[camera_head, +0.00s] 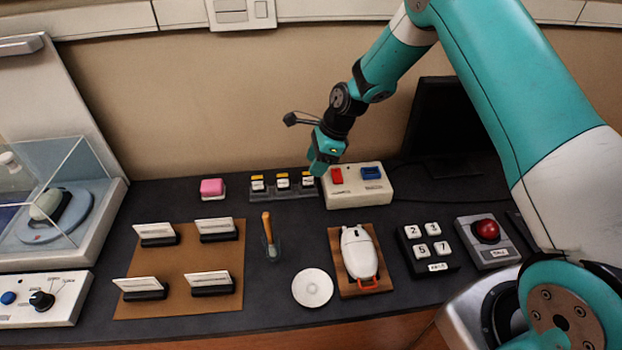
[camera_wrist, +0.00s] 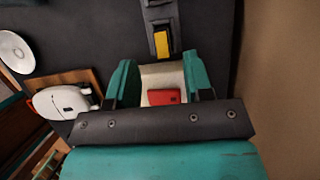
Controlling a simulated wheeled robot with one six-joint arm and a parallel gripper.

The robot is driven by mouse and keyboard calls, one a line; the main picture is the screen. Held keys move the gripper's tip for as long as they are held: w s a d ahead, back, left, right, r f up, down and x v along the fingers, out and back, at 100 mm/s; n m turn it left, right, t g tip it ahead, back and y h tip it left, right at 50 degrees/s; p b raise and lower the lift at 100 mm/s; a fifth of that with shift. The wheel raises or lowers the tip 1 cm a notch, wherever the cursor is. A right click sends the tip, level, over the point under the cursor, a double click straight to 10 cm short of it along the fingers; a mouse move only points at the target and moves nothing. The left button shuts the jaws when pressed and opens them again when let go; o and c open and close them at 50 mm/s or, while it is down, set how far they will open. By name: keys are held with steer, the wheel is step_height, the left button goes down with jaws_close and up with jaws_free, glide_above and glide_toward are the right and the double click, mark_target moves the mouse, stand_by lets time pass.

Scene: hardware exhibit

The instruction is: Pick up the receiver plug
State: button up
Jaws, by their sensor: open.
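A white box (camera_head: 350,196) stands at the back of the counter. It has a red plug-like block (camera_head: 337,176) on its left and a blue one (camera_head: 371,173) on its right; I cannot read the labels to tell which is the receiver plug. My gripper (camera_head: 319,172) is above the box's left end. In the wrist view my gripper (camera_wrist: 163,82) is open and empty, with the red block (camera_wrist: 165,97) and part of the white box (camera_wrist: 165,75) showing between its teal fingers. The blue block is hidden there.
A row of yellow-topped switches (camera_head: 283,183) is close to the left of the box. A dark monitor (camera_head: 437,120) stands behind on the right. A white device on a wooden board (camera_head: 377,287) and a number keypad (camera_head: 428,250) lie in front. The wall is close behind.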

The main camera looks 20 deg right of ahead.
mark_target(308, 181)
steer(key=shift+p+x, duration=0.85)
steer(key=shift+x, duration=1.8)
steer(key=shift+w+r, duration=0.1)
jaws_close()
